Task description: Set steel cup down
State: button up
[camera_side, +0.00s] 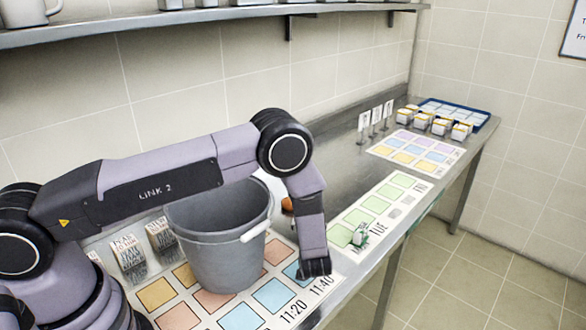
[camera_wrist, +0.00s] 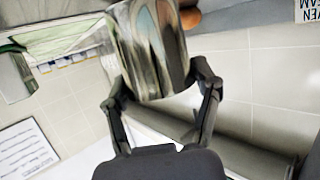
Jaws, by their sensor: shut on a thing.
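A shiny steel cup (camera_wrist: 150,48) fills the top middle of the wrist view, with reflections across its wall. My gripper (camera_wrist: 162,86) is shut on it, one dark finger on each side. In the side view my arm comes down just right of the grey bucket (camera_side: 215,255), and its dark end (camera_side: 315,268) is low over the coloured mat (camera_side: 320,283). I cannot make out the cup or the fingers there. Whether the cup touches a surface cannot be told.
The bucket stands close to my wrist. An orange thing (camera_side: 287,204) shows partly behind it. A small green-and-white block (camera_side: 360,235) sits on the green-squared strip (camera_side: 385,205). Several white boxes and a blue tray (camera_side: 480,118) are at the far end. The bench's front edge is near.

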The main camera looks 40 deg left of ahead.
jog(key=shift+f, duration=0.15)
jog(key=o, duration=1.2)
jog(key=shift+o, duration=0.2)
